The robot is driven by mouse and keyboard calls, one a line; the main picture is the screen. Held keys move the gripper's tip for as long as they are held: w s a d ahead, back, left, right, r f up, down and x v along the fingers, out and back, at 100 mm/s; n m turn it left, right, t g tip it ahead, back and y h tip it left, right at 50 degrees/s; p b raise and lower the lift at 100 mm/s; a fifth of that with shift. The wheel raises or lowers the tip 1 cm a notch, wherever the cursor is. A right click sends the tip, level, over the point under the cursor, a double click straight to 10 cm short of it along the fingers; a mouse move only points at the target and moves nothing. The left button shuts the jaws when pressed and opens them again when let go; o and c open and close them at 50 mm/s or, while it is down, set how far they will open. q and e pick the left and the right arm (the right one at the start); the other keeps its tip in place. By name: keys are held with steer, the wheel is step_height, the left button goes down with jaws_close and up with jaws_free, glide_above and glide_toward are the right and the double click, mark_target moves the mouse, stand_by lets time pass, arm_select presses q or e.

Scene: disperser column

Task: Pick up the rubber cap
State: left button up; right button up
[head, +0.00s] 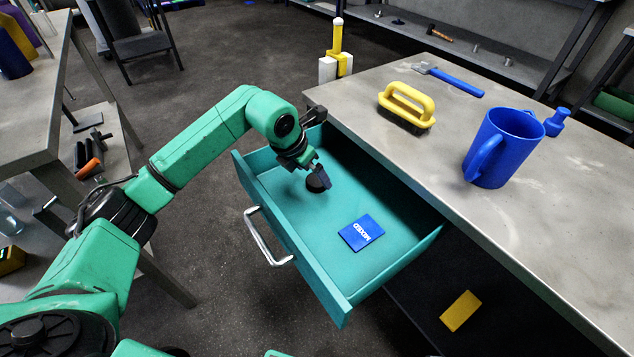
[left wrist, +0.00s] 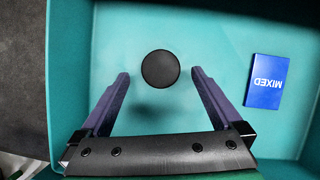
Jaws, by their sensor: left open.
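The rubber cap (left wrist: 160,69) is a round black disc on the floor of the open teal drawer (head: 345,284). In the head view the cap (head: 318,182) shows dark just under my left gripper (head: 317,172), partly hidden by it. In the left wrist view my left gripper (left wrist: 160,76) is open, with one finger on each side of the cap's near edge. There are gaps between cap and fingers, and I see no contact. The height of the fingertips over the drawer floor is hard to tell. My right gripper is not in view.
A blue "MIXED" box (head: 361,233) lies in the drawer, right of the cap. The drawer walls surround the gripper.

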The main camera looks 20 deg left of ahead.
mark_target(317, 182)
arm_select(q)
steer(key=x, duration=0.3)
steer(key=shift+s+r, duration=0.1)
steer(key=c, duration=1.4)
steer(key=shift+r, duration=0.15)
